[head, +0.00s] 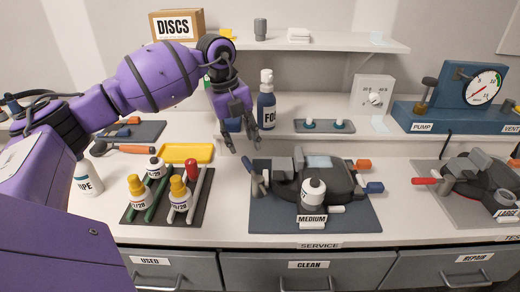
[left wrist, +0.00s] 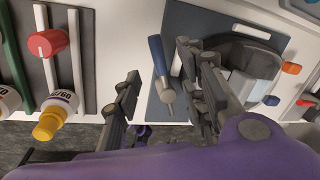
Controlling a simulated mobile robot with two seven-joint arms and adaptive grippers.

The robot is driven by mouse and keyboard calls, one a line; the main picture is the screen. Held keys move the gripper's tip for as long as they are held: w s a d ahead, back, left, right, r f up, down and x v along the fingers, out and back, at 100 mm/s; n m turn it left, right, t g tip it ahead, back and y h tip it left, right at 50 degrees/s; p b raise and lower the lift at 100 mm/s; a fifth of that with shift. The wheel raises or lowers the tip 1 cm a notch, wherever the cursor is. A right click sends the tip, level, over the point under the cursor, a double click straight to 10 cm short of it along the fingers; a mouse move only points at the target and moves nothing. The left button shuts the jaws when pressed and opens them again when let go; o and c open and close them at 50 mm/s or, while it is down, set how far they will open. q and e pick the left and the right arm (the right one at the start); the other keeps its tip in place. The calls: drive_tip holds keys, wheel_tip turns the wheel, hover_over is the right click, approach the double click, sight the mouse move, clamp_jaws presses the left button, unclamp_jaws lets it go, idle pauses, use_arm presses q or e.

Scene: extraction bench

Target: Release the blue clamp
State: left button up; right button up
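A blue-handled clamp lever (head: 254,177) stands at the left edge of the blue-grey MEDIUM mat (head: 262,218). In the left wrist view its blue handle (left wrist: 157,55) shows with a grey metal end. My left gripper (head: 244,147) is open and empty above this lever. In the left wrist view its fingers (left wrist: 155,78) lie on either side of the lever, with no clear contact. A dark round-bodied MEDIUM device (head: 340,180) sits on the mat. On its right side are an orange handle (head: 362,164) and another blue handle (head: 374,187). My right gripper is out of view.
A rack with yellow-capped bottles (head: 138,192) and a red-capped piece (head: 191,170) is to the left. A dark FOIL-like bottle (head: 266,105) stands behind the gripper. The LARGE device (head: 480,175) is at right.

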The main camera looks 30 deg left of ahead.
sight(250, 162)
use_arm(q)
wheel_tip(250, 162, down, 3)
drive_tip(key=shift+s+d+f, duration=0.1)
drive_tip(key=shift+d, duration=0.05)
drive_tip(key=f, duration=0.1)
drive_tip(key=w+f, duration=0.1)
drive_tip(key=f, duration=0.1)
drive_tip(key=shift+d+f, duration=0.15)
drive_tip(key=shift+d, duration=0.05)
drive_tip(key=shift+f, duration=0.35)
clamp_jaws()
drive_tip(key=shift+w+d+m, duration=0.35)
drive_tip(key=shift+w+m, duration=0.1)
drive_tip(key=shift+m, duration=0.25)
drive_tip(key=shift+w, duration=0.1)
drive_tip(key=shift+m, duration=0.3)
unclamp_jaws()
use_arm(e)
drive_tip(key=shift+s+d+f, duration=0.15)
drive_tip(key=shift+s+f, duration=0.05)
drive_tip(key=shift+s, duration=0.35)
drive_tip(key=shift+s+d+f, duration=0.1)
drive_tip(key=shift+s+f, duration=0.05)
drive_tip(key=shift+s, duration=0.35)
